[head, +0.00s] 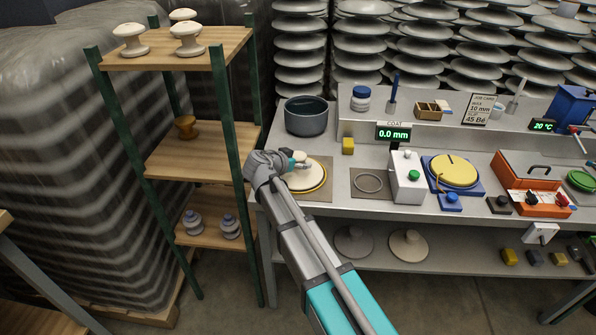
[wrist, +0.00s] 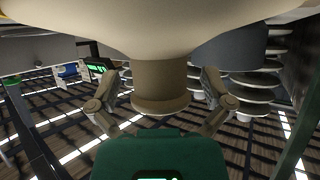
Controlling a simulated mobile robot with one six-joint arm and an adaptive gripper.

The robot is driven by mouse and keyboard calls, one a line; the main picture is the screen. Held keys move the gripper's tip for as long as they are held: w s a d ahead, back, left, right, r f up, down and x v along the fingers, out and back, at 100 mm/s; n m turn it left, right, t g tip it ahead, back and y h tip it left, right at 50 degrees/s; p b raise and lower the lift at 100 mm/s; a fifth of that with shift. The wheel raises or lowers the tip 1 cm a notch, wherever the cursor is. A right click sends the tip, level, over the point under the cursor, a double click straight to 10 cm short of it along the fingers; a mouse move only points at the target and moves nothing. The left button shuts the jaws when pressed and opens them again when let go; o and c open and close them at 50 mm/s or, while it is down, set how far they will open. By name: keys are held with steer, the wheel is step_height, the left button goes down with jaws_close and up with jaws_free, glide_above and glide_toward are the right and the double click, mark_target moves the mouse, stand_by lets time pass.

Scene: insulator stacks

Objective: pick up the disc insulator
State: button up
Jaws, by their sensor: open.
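The disc insulator (head: 306,181) is a cream disc with a small raised cap. It lies over a yellow-rimmed round on a brown square mat at the left of the grey bench. In the wrist view its wide disc (wrist: 150,25) fills the top and its brownish cap (wrist: 158,85) hangs down in the picture. My gripper (head: 292,161) is at the cap. In the wrist view my gripper (wrist: 160,92) is open, with one finger on each side of the cap and gaps showing beside it. My arm hides part of the mat in the head view.
A ring on a mat (head: 369,181) and a white box (head: 408,177) stand to the right. A wooden shelf (head: 188,152) with insulators stands at the left.

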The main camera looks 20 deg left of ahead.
mark_target(298, 155)
jaws_close()
stand_by(0.6)
steer(key=shift+r, duration=0.15)
step_height(298, 155, up, 3)
steer(key=p, duration=0.3)
steer(key=s+d+r+p, duration=0.6)
steer(key=s+r+p, duration=0.3)
steer(key=s, duration=0.3)
steer(key=shift+s+d+r+p, duration=0.15)
steer(key=shift+d+r+p, duration=0.15)
steer(key=shift+p, duration=0.2)
stand_by(0.5)
